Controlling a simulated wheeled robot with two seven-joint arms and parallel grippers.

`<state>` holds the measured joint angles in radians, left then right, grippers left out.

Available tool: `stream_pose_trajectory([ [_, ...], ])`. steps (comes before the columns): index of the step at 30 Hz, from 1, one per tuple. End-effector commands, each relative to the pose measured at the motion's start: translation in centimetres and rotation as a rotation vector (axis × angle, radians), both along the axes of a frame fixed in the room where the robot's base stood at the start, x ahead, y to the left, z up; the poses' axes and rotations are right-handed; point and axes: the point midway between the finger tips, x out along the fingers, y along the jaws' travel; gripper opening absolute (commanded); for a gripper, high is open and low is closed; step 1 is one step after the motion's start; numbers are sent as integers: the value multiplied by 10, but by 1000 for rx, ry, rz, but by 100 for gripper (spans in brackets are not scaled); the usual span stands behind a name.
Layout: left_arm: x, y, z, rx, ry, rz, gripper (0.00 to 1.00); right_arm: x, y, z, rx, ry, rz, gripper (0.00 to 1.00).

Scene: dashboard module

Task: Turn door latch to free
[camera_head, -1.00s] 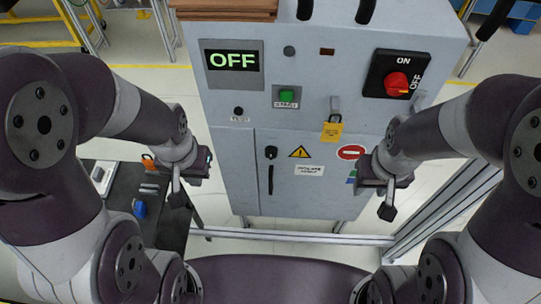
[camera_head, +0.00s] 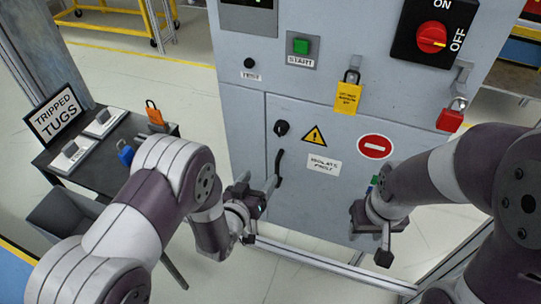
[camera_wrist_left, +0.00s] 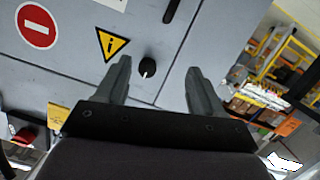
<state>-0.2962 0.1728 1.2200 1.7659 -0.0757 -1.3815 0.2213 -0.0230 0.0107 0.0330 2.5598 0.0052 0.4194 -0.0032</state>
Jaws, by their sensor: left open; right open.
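The door latch is a small round black knob (camera_head: 281,128) on the grey cabinet door (camera_head: 310,205), above a black vertical handle (camera_head: 278,168). In the left wrist view the latch (camera_wrist_left: 147,67) has a pale pointer line and appears between my two fingers, at a distance beyond them. My left gripper (camera_head: 260,211) is open and empty, below the latch and close to the lower part of the handle; I cannot tell if it touches the handle. My right gripper (camera_head: 370,240) is open and empty, in front of the door's lower right.
A red rotary switch (camera_head: 432,37), a yellow tagged padlock (camera_head: 348,97) and a red padlock (camera_head: 450,116) are on the cabinet. A green start button (camera_head: 301,46) is above the door. A dark table (camera_head: 95,178) with padlocks and a sign stands at left.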

Motion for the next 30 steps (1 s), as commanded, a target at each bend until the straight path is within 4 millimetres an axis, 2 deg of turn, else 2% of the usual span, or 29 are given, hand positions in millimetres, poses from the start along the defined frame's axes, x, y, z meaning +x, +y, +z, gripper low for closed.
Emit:
stream_pose_trajectory([
  [1, 6, -2, 22, -45, -81, -1, 68, 0, 0, 3, 0, 0, 0, 43],
  [2, 7, -3, 31, -67, -118, -1, 68, 0, 0, 3, 0, 0, 0, 43],
  [6, 15, -6, 47, -114, -185, 0, 68, 0, 0, 2, 0, 0, 0, 43],
  [8, 24, -10, 46, -116, -182, 0, 68, 0, 0, 2, 0, 0, 0, 43],
  [15, 82, -33, 46, -114, -182, 0, 68, 0, 0, 1, 0, 0, 0, 43],
  [21, 116, -46, 46, -113, -180, 0, 68, 0, 0, 0, 0, 1, 0, 43],
  [25, 125, -49, 46, -112, -179, 1, 68, 0, 0, 0, 0, 1, 0, 43],
  [30, 126, -49, 46, -112, -178, 1, 68, 0, 0, 0, 0, 0, 0, 43],
])
